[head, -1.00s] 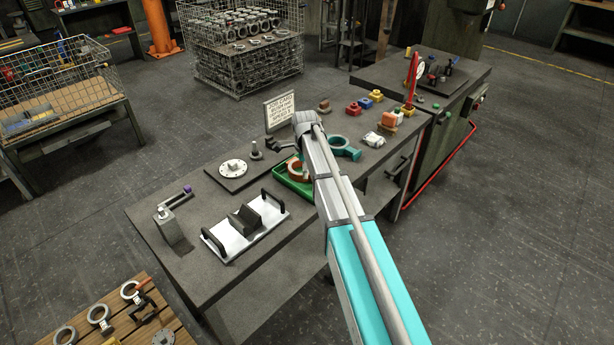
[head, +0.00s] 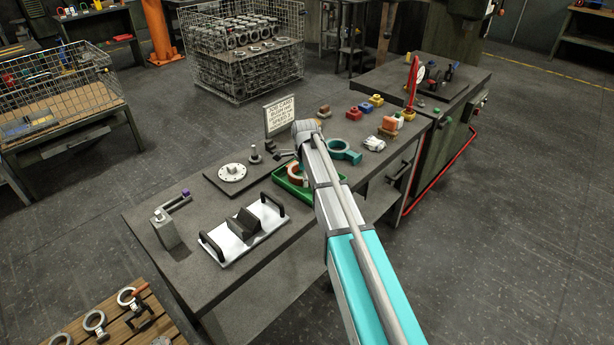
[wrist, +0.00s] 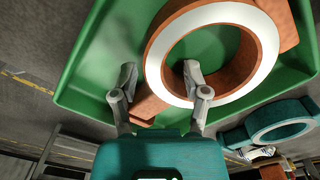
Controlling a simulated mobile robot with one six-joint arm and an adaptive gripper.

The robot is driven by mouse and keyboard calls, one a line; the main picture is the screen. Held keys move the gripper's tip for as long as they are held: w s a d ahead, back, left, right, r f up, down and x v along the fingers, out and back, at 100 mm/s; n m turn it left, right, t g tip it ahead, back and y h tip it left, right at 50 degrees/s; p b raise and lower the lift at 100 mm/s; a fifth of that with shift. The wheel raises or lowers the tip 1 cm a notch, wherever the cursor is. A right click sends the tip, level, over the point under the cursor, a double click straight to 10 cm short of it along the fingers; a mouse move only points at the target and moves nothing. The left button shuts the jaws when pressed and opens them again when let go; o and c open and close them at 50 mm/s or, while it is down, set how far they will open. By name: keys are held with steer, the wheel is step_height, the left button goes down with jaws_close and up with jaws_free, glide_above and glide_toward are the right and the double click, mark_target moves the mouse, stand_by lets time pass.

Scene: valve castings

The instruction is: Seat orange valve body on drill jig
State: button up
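The orange valve body (head: 292,172), a ring with a pale machined face, lies in a green tray (head: 283,184) on the bench, partly hidden by my arm. In the wrist view the valve body (wrist: 157,62) fills the upper middle, inside the tray (wrist: 78,78). My gripper (wrist: 160,76) is open, its fingers either side of the ring's near left wall, the right fingertip over the bore. I cannot tell whether they touch it. A dark plate with a round pale flanged locator (head: 232,173) and a post, apparently the drill jig, is left of the tray.
A white plate with black handles and a V-block (head: 246,230) stands at the front. A teal ring casting (head: 344,151) lies right of the tray. A job card (head: 281,116) stands behind. Several small coloured parts sit toward the bench's right end.

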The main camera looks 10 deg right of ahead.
jaws_close()
steer(key=shift+r, duration=0.15)
stand_by(0.4)
step_height(320, 180, up, 3)
steer(key=p, duration=0.3)
steer(key=s+a+r+p, duration=0.3)
steer(key=s+r+p, duration=0.6)
steer(key=s, duration=0.4)
steer(key=shift+s+a+r+p, duration=0.2)
steer(key=shift+a+r+p, duration=0.15)
steer(key=shift+p, duration=0.2)
steer(key=shift+s, duration=0.2)
stand_by(0.4)
